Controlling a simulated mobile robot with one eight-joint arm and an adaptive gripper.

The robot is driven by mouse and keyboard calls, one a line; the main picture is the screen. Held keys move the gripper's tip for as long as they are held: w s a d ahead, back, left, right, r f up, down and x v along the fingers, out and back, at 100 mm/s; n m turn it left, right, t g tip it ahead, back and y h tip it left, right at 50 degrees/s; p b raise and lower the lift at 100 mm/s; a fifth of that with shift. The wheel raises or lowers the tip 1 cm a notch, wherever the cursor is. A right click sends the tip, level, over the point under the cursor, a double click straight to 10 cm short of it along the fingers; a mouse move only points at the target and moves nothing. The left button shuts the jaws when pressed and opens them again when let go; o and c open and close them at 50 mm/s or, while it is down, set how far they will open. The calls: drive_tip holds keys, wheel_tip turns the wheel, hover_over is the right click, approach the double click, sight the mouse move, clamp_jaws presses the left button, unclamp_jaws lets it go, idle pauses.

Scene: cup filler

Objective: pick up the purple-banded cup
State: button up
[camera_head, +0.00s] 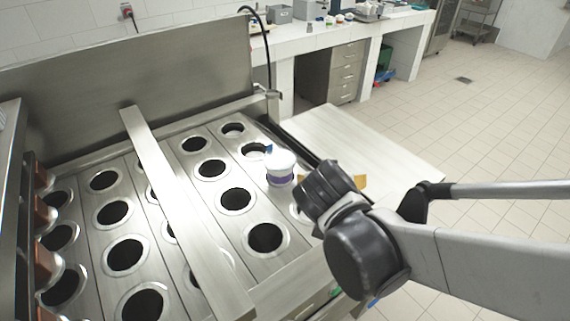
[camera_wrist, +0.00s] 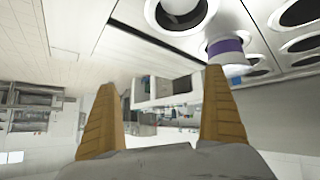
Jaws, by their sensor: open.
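The white cup with a purple band (camera_head: 280,161) sits upright at one of the holes in the steel plate, near its right edge. The purple band shows low on its side. In the wrist view the cup (camera_wrist: 228,48) appears just beyond the tip of the right-hand finger, not between the fingers. My gripper (camera_wrist: 160,82) is open and empty, with two tan fingers spread wide. In the head view my dark wrist is right of the cup and hides most of the fingers; only a bit of tan shows. Whether a finger touches the cup I cannot tell.
The steel plate (camera_head: 222,227) has rows of round open holes. A raised metal bar (camera_head: 180,205) crosses it left of the cup. A pale side shelf (camera_head: 365,148) lies behind my wrist. A tall steel panel (camera_head: 130,80) stands at the back.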

sight(280, 162)
drive_tip(key=w+a+f+t, duration=0.1)
drive_tip(key=a, duration=0.3)
drive_tip(key=w+a+f+t, duration=0.1)
drive_tip(key=w+a, duration=0.1)
drive_tip(key=a, duration=0.2)
drive_tip(key=w+a+t, duration=0.1)
drive_tip(key=a+t, duration=0.1)
drive_tip(key=a, duration=0.3)
drive_tip(key=shift+w+f+m, duration=0.2)
drive_tip(key=shift+f+m, duration=0.1)
drive_tip(key=shift+f, duration=0.1)
drive_tip(key=shift+w+a+f, duration=0.15)
drive_tip(key=shift+a, duration=0.15)
drive_tip(key=b+x, duration=0.2)
drive_tip(key=x, duration=0.3)
drive_tip(key=shift+w, duration=0.15)
drive_tip(key=b+x, duration=0.2)
drive_tip(key=x, duration=0.3)
drive_tip(key=shift+w+f, duration=0.15)
drive_tip(key=c, duration=1.4)
